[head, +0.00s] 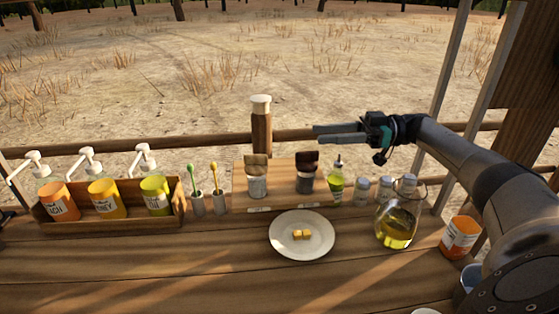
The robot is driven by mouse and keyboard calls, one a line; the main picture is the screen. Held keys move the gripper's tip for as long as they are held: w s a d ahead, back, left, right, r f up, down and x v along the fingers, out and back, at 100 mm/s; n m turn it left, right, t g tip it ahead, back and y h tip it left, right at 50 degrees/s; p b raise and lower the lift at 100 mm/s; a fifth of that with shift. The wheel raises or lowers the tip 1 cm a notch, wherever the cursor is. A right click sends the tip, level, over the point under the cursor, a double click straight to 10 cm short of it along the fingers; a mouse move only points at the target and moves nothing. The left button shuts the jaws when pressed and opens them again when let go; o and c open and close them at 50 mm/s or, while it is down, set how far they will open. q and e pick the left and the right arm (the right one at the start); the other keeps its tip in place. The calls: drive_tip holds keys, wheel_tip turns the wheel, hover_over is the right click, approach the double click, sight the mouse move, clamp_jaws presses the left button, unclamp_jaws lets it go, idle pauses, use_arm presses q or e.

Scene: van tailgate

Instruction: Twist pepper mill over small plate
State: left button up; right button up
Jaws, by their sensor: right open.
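The pepper mill (262,134) is a tall wooden cylinder with a white top. It stands upright toward the back of the low wooden stand, and its foot is partly hidden by the jars in front. My left gripper is not in view.
A green bottle (336,187), small shakers and a glass oil jug (398,225) stand to the right. A wooden caddy (105,225) with pump bottles stands left. The front table is mostly clear.

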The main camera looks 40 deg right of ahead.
sight(298, 152)
wheel_tip(298, 152, down, 4)
drive_tip(key=b, duration=0.3)
drive_tip(key=shift+s+f, duration=0.1)
drive_tip(key=shift+f, duration=0.05)
drive_tip(key=shift+f+b, duration=0.3)
drive_tip(key=shift+b, duration=0.25)
drive_tip(key=shift+w+a, duration=0.2)
drive_tip(key=shift+a, duration=0.3)
drive_tip(key=p+x, duration=0.1)
drive_tip(key=x, duration=0.4)
drive_tip(key=shift+w+a, duration=0.15)
drive_tip(key=shift+a, duration=0.1)
drive_tip(key=shift+w+a, duration=0.25)
drive_tip(key=shift+a, duration=0.1)
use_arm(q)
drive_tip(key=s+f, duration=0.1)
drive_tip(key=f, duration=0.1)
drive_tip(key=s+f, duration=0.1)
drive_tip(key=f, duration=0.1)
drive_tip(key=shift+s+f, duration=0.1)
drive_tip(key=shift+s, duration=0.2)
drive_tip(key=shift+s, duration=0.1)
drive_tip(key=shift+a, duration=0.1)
use_arm(e)
clamp_jaws()
